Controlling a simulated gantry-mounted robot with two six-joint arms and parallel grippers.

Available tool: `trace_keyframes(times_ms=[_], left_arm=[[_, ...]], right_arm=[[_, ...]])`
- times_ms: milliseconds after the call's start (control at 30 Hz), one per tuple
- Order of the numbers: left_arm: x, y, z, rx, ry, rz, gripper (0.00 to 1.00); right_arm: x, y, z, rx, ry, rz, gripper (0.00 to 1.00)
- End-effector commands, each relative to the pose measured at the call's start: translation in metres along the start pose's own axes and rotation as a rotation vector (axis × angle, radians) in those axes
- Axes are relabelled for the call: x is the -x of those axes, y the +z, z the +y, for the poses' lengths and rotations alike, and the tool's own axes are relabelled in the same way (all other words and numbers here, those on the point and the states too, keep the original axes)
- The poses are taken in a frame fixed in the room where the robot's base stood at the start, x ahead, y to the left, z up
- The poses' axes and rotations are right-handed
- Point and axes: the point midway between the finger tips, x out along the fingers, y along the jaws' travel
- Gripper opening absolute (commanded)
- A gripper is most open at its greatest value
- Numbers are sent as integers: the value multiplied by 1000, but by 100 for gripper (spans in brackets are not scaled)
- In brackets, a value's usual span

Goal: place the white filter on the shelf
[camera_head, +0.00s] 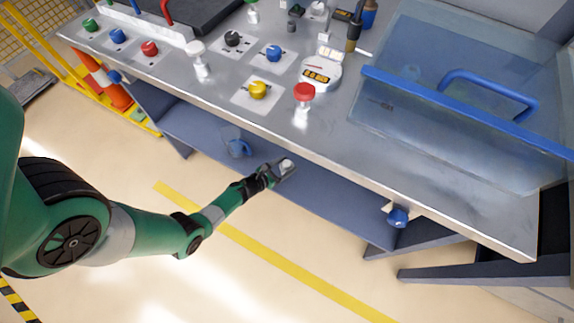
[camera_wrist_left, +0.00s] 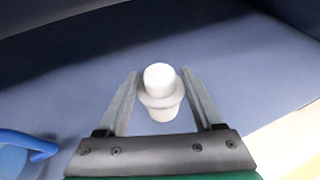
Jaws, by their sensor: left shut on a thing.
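The white filter (camera_head: 287,163) is a small pale cylinder with a wider collar and a rounded top. It shows between the fingers in the left wrist view (camera_wrist_left: 160,92). My left gripper (camera_head: 283,169) is shut on the filter, which looks upright. The blue-grey shelf (camera_head: 330,199) runs beneath the metal workbench. The gripper and filter are over the shelf's front part, and the shelf fills the background of the left wrist view (camera_wrist_left: 65,85). I cannot tell whether the filter's base touches the shelf. My right gripper is not in view.
The metal workbench (camera_head: 225,101) overhangs the shelf and carries several coloured caps and a clear blue-handled cover (camera_head: 460,100). A blue knob (camera_head: 397,217) is at right.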

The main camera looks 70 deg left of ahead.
Motion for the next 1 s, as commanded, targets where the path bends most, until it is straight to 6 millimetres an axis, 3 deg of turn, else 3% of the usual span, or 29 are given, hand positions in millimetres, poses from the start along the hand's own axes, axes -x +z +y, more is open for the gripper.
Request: trace_keyframes(times_ms=[167, 400, 733, 767, 900, 1000], left_arm=[[-5, -2, 2, 0, 0, -2, 10], [-25, -36, 4, 0, 0, -1, 10], [-25, -35, 4, 1, -1, 0, 10], [-25, -36, 4, 1, -1, 0, 70], [-24, -36, 4, 0, -1, 0, 95], [-24, -36, 4, 0, -1, 0, 98]], right_arm=[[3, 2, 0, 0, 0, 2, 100], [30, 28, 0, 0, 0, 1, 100], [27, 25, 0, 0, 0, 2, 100], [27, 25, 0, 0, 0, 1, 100], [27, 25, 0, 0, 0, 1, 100], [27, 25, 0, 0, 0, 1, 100]])
